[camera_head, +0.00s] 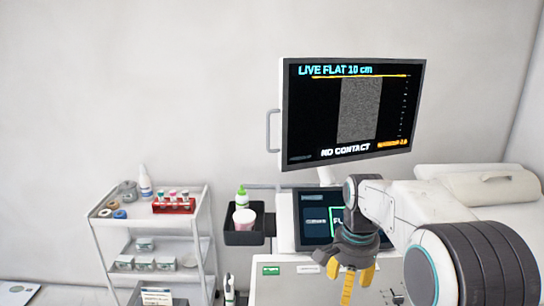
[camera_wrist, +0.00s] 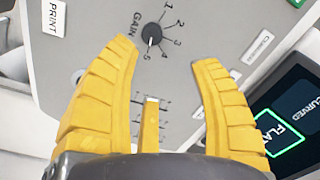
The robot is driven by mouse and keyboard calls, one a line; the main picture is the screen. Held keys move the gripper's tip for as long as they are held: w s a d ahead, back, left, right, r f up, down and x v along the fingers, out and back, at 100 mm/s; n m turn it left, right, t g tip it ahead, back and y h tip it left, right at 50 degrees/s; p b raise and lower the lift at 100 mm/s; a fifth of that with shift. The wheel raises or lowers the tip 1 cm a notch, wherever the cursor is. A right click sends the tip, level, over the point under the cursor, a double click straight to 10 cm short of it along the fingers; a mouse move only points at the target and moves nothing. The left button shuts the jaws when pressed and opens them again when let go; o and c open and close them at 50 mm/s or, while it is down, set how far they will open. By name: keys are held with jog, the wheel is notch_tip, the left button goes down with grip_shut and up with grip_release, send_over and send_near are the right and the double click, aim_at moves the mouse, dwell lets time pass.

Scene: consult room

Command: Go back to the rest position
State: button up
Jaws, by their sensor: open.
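My gripper (camera_head: 350,270) hangs from my arm in front of the ultrasound machine, with its yellow fingers pointing down. A yellow-tan bar stands between the fingers, low in the wrist view. The fingers look apart from the knob, but the exact gap cannot be told.
The monitor (camera_head: 350,112) reads "NO CONTACT". A touchscreen (camera_head: 315,219) sits below it, partly behind my arm. A shelved cart (camera_head: 100,222) stands at left. A bed (camera_head: 440,195) with a pillow (camera_head: 490,186) is at right.

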jog(key=s+f+n, duration=0.1)
jog(key=n, duration=0.1)
jog(key=s+f+n, duration=0.1)
jog(key=f+n, duration=0.1)
jog(key=s+f+n, duration=0.1)
jog(key=n, duration=0.1)
jog(key=shift+f+g, duration=0.15)
jog(key=shift+g, duration=0.15)
jog(key=s+n, duration=0.2)
jog(key=s, duration=0.3)
jog(key=shift+f+n, duration=0.4)
jog(key=s+r+n+t+p, duration=0.1)
jog(key=s+r+t, duration=0.2)
jog(key=s+r, duration=0.4)
jog(key=shift+s+t, duration=0.3)
jog(key=shift+s, duration=3.65)
jog(key=shift+r, duration=0.1)
